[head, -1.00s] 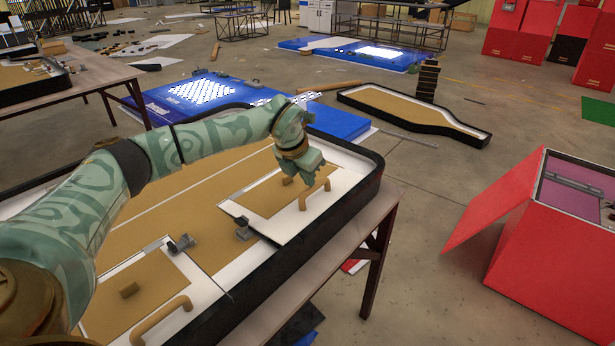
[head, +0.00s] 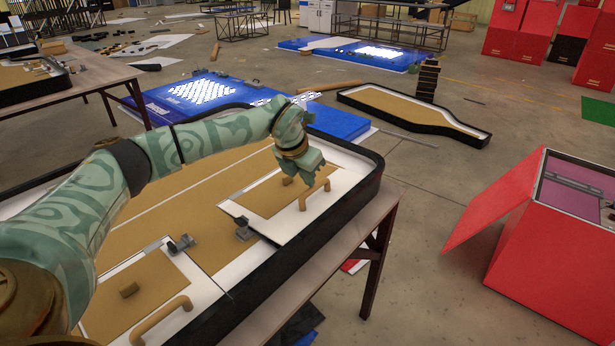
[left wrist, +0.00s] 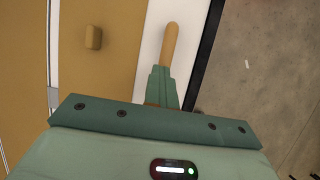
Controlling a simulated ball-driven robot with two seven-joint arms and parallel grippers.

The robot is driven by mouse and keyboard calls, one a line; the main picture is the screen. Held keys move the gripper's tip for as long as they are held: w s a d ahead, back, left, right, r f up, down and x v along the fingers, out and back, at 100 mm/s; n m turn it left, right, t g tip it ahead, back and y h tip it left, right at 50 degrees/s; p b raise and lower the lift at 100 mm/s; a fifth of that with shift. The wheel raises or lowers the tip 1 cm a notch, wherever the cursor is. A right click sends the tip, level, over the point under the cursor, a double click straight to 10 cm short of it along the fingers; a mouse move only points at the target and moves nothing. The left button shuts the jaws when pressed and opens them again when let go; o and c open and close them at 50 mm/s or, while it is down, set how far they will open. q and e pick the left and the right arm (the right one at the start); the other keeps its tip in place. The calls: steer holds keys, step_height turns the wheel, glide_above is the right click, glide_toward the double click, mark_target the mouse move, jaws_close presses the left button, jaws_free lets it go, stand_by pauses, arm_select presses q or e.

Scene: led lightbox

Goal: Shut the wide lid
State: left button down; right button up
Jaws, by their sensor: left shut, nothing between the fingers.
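A lid with a tan panel, white border and tan bar handle (head: 302,198) lies at the right end of the black-rimmed lightbox (head: 374,180). This lid (head: 262,203) looks slightly raised along its near left edge. A second lid (head: 130,293) with its own bar handle is at the lower left; I cannot tell which counts as wide. My left gripper (head: 312,180) is shut and empty, at the first lid's handle, partly hiding it. In the left wrist view the closed fingers (left wrist: 161,72) overlap the handle (left wrist: 171,42); contact is unclear. My right gripper is out of view.
Grey latches (head: 243,230) sit near the lids' facing edges. The lightbox stands on a table (head: 383,205). An open red box (head: 550,260) is on the floor at right, with clear floor between. Blue panels (head: 205,95) lie behind.

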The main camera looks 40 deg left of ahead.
arm_select(q)
steer(key=c, duration=1.4)
jaws_free()
steer(key=shift+o, duration=0.2)
